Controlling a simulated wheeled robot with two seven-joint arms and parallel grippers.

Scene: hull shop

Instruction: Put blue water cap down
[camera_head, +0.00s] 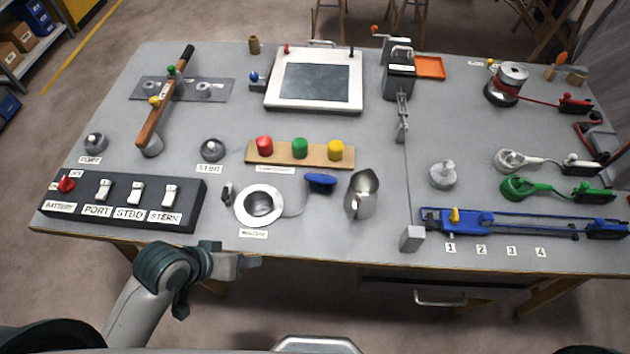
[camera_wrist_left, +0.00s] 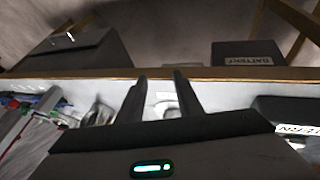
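The blue water cap (camera_head: 321,182) lies on the bench top, apart from the round white water filler (camera_head: 260,205) with its open dark hole. A thin cord runs from the filler toward the cap. My left gripper (camera_head: 253,262) is in front of the bench's near edge, below the filler's label in the picture. In the left wrist view my left gripper (camera_wrist_left: 160,76) has its two fingers apart with nothing between them. The filler is partly seen beyond the fingers there; I cannot make out the cap in that view. My right gripper is not in view.
A black switch panel (camera_head: 120,203) sits left of the filler. A metal jug (camera_head: 362,196) stands right of the cap. A board with red, green and yellow knobs (camera_head: 300,158) lies behind it. A blue track (camera_head: 520,222) runs along the right front.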

